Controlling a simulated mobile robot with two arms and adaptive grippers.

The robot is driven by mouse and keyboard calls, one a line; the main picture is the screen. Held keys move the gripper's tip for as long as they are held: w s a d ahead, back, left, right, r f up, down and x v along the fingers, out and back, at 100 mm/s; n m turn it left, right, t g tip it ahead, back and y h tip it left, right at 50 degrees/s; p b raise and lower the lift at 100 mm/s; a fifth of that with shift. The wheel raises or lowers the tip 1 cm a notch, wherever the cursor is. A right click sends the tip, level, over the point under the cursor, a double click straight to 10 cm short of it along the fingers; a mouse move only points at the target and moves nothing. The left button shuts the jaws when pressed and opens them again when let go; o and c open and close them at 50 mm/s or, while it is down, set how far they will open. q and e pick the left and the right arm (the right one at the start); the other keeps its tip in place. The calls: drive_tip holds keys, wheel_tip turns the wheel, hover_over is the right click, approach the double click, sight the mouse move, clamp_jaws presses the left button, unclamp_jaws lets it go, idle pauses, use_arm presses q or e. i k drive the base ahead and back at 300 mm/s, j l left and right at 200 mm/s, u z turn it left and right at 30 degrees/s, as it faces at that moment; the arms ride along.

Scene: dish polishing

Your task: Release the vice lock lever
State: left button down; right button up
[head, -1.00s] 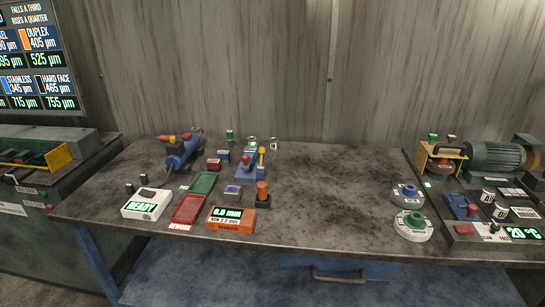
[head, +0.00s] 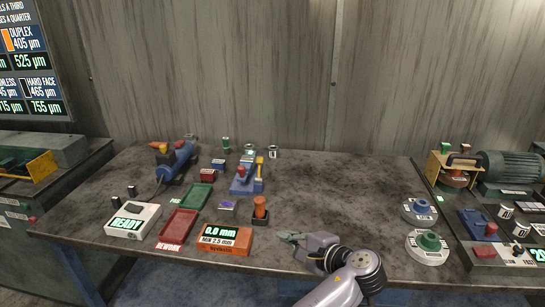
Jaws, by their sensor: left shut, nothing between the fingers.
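A small blue vice-like fixture (head: 243,186) stands on the workbench, left of the middle. A yellow upright lever (head: 260,166) rises at its right side, and a red part shows on its top. I take this lever for the vice lock lever, but its label is too small to read. My left gripper (head: 284,237) is low over the front of the bench, its fingers pointing left. It is shut and empty, in front of the fixture and apart from it. My right gripper is not in view.
An orange gauge reading 0.0 mm (head: 224,240) and a dark stand with an orange-brown top (head: 260,210) lie near my gripper. Red (head: 178,229) and green (head: 194,196) trays are left. The bench middle (head: 335,190) is clear. Round discs (head: 427,248) and a motor (head: 510,168) stand right.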

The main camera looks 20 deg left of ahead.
sight(260, 160)
drive_tip(key=i+j, duration=0.15)
drive_tip(key=i, duration=0.25)
drive_tip(key=i+j, duration=0.2)
drive_tip(key=i, duration=0.15)
drive_tip(key=i+j, duration=0.15)
drive_tip(key=i, duration=0.25)
